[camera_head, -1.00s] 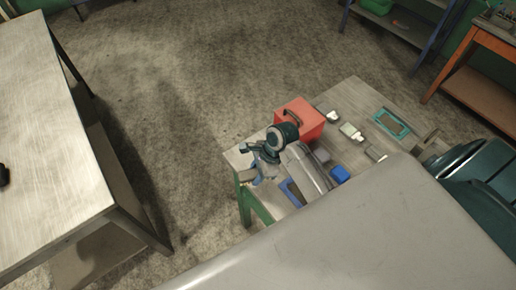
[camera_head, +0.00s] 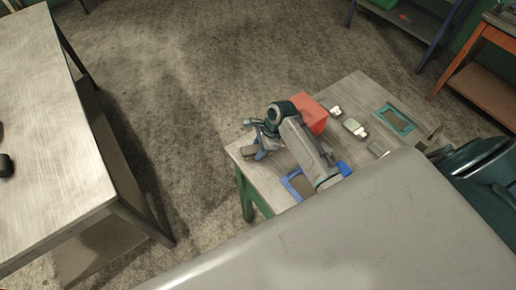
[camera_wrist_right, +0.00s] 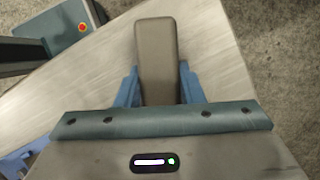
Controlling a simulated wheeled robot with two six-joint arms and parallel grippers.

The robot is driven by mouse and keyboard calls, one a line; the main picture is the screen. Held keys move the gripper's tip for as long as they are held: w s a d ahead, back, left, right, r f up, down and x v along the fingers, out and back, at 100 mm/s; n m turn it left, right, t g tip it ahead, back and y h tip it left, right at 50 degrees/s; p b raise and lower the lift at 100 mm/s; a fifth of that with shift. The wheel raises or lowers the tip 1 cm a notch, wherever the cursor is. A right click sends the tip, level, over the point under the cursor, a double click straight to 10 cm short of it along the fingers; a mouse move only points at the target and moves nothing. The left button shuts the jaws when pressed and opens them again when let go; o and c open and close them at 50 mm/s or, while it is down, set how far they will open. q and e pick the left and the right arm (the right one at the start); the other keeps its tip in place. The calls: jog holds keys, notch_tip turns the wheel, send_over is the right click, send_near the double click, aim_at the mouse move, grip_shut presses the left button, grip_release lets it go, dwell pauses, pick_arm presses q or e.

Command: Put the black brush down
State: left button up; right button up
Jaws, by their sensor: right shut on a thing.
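The brush (camera_wrist_right: 156,50) shows in the right wrist view as a long, dark grey-brown block with a rounded end. My right gripper (camera_wrist_right: 158,75) is shut on it, with one blue finger on each side. In the head view the brush (camera_head: 248,151) shows small at the near-left corner of the wooden table (camera_head: 352,91), with my right gripper (camera_head: 257,144) around it. Whether its underside touches the tabletop I cannot tell. My left gripper is not in view.
A red box (camera_head: 313,115) stands beside my right arm. Small bottles (camera_head: 355,127), a teal frame (camera_head: 389,112) and blue items (camera_head: 345,168) share the table. A larger table (camera_head: 50,150) is at left. The floor between is clear.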

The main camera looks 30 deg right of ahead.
jog(key=o, duration=0.9)
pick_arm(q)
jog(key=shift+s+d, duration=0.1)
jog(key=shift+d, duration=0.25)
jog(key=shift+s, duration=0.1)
pick_arm(e)
jog(key=shift+r, duration=0.1)
jog(key=shift+d+r, duration=0.15)
jog(key=shift+r, duration=0.05)
jog(key=b+v, duration=0.3)
jog(key=v, duration=0.7)
jog(key=shift+d+r, duration=0.1)
jog(key=shift+r, duration=0.2)
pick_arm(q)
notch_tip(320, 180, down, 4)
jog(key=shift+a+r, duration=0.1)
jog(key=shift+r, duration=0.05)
pick_arm(e)
jog(key=shift+s+d+r, duration=0.1)
jog(key=shift+r, duration=0.3)
jog(key=shift+f, duration=0.1)
